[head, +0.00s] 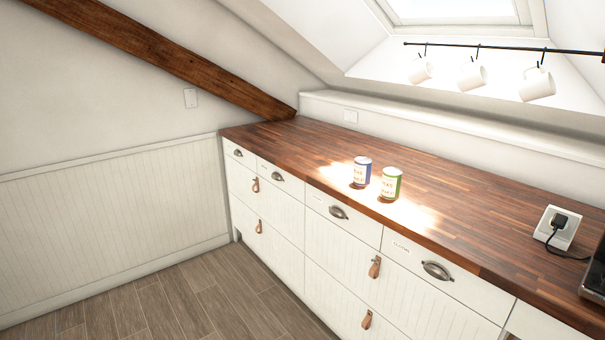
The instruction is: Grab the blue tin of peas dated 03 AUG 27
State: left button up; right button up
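Neither of my grippers shows in the head view.
White drawers (342,235) with metal and leather pulls fill the counter's front. A socket with a black plug (558,228) and a dark appliance (596,275) sit at the right. Mugs (471,74) hang from a rail above. The counter left of the tins is clear.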

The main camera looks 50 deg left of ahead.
aim_at(362, 165)
jog(key=u, duration=1.25)
jog(key=i+j, duration=0.1)
jog(key=i, duration=0.05)
